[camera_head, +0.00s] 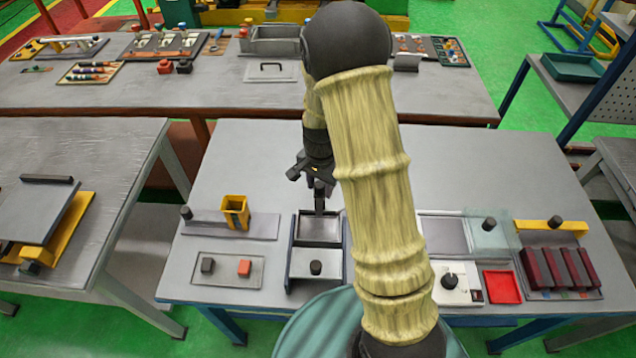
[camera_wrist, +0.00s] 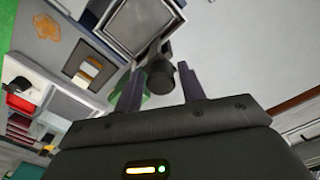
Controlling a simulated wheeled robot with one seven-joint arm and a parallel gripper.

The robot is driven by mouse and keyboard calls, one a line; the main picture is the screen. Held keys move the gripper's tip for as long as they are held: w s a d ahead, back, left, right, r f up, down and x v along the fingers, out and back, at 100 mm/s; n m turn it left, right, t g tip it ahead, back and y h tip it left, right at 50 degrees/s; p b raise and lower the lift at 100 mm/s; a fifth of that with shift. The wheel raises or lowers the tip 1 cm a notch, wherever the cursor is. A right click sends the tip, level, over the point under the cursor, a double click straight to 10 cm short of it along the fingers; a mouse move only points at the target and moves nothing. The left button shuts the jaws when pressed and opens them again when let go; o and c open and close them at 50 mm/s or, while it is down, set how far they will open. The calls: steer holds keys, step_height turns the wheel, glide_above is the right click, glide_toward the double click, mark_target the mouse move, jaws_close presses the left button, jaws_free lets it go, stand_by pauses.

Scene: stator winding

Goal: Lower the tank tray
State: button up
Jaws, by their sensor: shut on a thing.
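The tank tray (camera_head: 318,228) is a shallow grey tray with a dark rim, seen in the head view at the back of the blue-sided tank frame (camera_head: 291,240). A dark upright grip piece (camera_head: 320,199) rises at its back edge. My gripper (camera_head: 317,184) points down above it and is shut on this piece. In the wrist view, a dark round knob (camera_wrist: 160,76) sits between the two fingers of my gripper (camera_wrist: 160,70), and the tray (camera_wrist: 120,16) shows beyond it. Whether the tray rests on the frame or hangs just above it, I cannot tell.
A grey block with a black knob (camera_head: 316,267) stands in front of the tray. A yellow cup (camera_head: 235,211) stands left, behind a plate with small blocks (camera_head: 227,269). A red tray (camera_head: 502,287) and dark red blocks (camera_head: 560,268) lie right. The back of the table is clear.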

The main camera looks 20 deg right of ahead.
steer(key=shift+f+b, duration=1.25)
steer(key=shift+f, duration=0.7)
steer(key=o, duration=0.5)
steer(key=shift+w+a+r, duration=0.1)
steer(key=shift+r+p, duration=2.65)
steer(key=shift+r, duration=0.4)
